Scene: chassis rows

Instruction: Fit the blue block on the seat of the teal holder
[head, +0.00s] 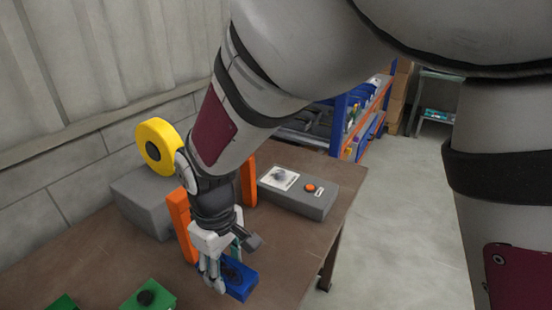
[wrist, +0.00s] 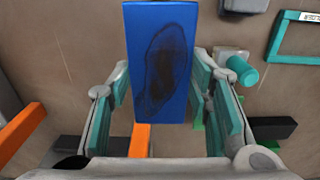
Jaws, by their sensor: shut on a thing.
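The blue block (wrist: 140,55) has a dark oval patch on its face and sits between the fingers of my gripper (wrist: 165,100) in the wrist view. My gripper is shut on it. In the head view the blue block (head: 240,283) is low, close over the brown table, partly hidden by my gripper (head: 222,275). I cannot tell whether it touches the table. A teal open frame (wrist: 274,45) with a pale label lies at the upper right of the wrist view, apart from the block. I cannot tell for sure that it is the teal holder; its seat is not clear.
A teal cylinder (wrist: 243,71) is right of the block. Orange uprights (head: 181,225) stand close to my wrist.

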